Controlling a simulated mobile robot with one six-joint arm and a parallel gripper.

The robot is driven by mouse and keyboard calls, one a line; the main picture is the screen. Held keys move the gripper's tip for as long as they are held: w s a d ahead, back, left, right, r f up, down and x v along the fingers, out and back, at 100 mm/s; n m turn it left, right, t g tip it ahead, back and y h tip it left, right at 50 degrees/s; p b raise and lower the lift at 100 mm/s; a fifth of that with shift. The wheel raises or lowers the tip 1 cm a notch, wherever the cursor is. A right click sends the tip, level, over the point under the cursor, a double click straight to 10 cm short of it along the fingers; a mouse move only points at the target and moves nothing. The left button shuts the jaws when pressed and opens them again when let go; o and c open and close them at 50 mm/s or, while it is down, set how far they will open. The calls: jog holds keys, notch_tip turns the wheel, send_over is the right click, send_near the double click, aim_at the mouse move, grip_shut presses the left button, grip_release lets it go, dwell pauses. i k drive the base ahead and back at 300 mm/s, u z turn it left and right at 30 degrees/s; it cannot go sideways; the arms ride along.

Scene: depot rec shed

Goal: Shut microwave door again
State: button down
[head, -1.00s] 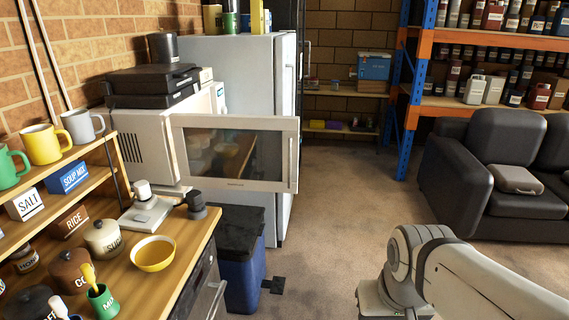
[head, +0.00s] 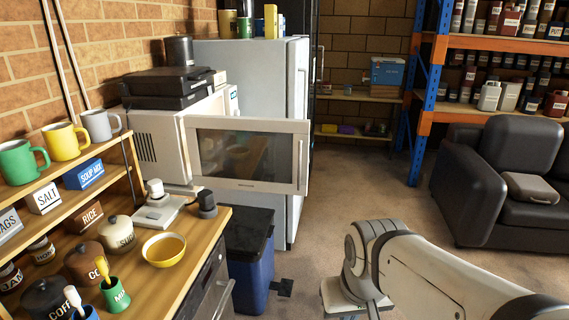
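The white microwave (head: 158,140) stands at the back of the wooden counter, with black cases stacked on top. Its door (head: 246,182) is swung open and sticks out to the right past the counter's end, with a dark window and a handle (head: 300,165) at its free edge. The microwave's inside is hidden behind the door. My arm shows at the lower right, apart from the door.
A scale-like white device (head: 158,212) and a yellow bowl (head: 164,249) sit on the counter (head: 190,255) near the door. A blue bin (head: 250,262) stands below it. A white fridge (head: 265,75) is behind. The carpet (head: 350,190) is clear towards the black sofa (head: 480,185).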

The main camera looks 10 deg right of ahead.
aim_at(267, 155)
jog(key=z, duration=0.05)
jog(key=i, duration=0.95)
jog(key=u, duration=0.05)
